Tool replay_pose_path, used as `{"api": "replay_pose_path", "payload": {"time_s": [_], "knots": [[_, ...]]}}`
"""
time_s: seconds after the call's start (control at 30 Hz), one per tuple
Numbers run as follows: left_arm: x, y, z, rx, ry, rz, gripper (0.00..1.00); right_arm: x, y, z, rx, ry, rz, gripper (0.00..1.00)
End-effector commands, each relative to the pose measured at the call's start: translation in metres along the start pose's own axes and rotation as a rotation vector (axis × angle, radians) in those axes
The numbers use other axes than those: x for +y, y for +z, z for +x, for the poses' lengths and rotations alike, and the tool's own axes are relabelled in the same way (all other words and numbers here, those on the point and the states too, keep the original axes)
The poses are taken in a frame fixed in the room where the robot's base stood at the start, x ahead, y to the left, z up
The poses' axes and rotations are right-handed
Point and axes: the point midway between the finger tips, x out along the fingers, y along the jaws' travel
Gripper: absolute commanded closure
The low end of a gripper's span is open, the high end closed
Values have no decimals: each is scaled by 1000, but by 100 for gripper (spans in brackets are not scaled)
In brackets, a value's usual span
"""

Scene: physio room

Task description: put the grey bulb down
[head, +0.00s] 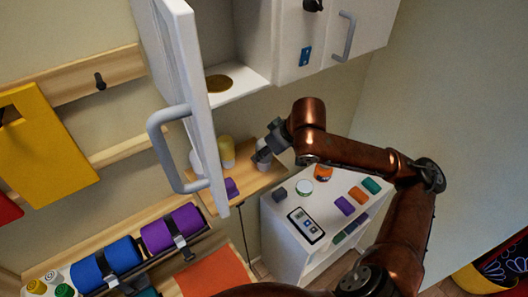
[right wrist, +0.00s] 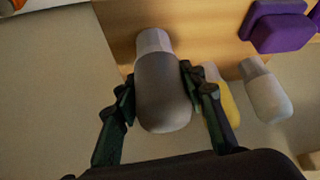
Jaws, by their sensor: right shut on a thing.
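The grey bulb (right wrist: 163,95), with a pale neck (right wrist: 153,41), is between the two fingers of my right gripper (right wrist: 158,84), which is shut on it. In the head view the right gripper (head: 270,142) holds the bulb (head: 263,157) at the right part of a small wooden shelf (head: 262,181). The shelf also shows behind the bulb's neck in the right wrist view (right wrist: 205,25). I cannot tell whether the bulb touches the shelf. A yellow bulb (head: 227,152) and a whitish bulb (right wrist: 266,92) stand beside it. My left gripper is not in view.
A purple block (head: 231,188) is on the shelf. An open white cabinet door (head: 185,55) with a grey handle (head: 160,150) hangs close to the left. A white cart (head: 285,240) with several small coloured items stands below right.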

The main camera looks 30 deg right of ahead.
Motion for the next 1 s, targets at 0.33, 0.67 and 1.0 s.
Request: {"api": "replay_pose_path", "payload": {"time_s": [0.33, 0.67, 1.0], "knots": [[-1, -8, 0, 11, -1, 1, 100, 0, 2, 2, -1, 0, 0, 51], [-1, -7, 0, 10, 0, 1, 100, 0, 2, 2, 0, 0, 0, 45], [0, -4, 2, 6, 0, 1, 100, 1, -1, -40, 2, 6, -1, 45]]}}
